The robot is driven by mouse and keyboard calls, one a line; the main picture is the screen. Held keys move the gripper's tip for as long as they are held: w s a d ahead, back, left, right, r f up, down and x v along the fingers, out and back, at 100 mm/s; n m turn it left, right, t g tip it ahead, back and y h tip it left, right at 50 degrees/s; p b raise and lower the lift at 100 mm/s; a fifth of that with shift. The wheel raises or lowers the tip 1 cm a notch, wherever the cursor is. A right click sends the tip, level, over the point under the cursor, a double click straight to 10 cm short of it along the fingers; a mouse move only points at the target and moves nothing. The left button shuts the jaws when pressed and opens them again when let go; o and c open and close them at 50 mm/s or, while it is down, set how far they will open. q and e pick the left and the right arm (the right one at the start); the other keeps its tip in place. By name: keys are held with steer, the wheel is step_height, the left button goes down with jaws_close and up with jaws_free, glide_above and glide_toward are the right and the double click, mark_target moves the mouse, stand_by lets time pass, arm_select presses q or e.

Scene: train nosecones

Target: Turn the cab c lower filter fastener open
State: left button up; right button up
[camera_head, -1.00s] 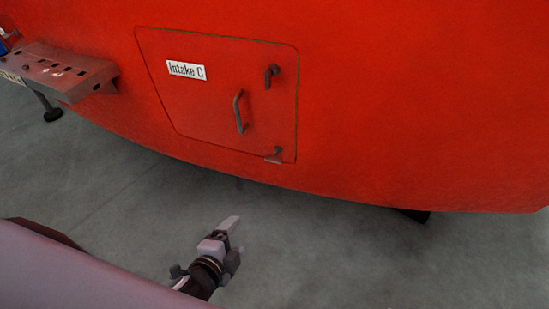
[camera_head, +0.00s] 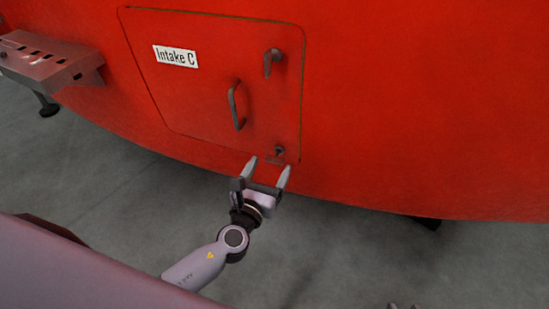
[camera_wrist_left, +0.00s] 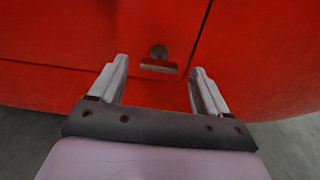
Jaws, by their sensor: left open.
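The lower filter fastener (camera_head: 279,152) is a small dark grey turn handle at the bottom right corner of the red Intake C hatch (camera_head: 205,115). In the left wrist view the fastener (camera_wrist_left: 159,66) has a round hub with a bar lying roughly horizontal below it. My left gripper (camera_head: 268,168) is open and empty, just below and in front of the fastener. In the left wrist view its fingers (camera_wrist_left: 158,82) stand on either side of the bar, apart from it. A small tip at the bottom edge may be my right gripper, too little to judge.
The upper fastener (camera_head: 272,62) hangs with its bar down at the hatch's upper right. A curved grab handle (camera_head: 235,106) sits mid-hatch, near the Intake C label (camera_head: 175,57). A perforated step (camera_head: 50,65) juts out at the left. Grey floor lies free below.

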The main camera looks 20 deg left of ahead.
mark_target(273, 162)
arm_select(q)
steer(key=w, duration=0.3)
steer(key=shift+w+d, duration=0.1)
steer(key=shift+w, duration=0.55)
steer(key=c, duration=1.1)
steer(key=shift+o, duration=0.2)
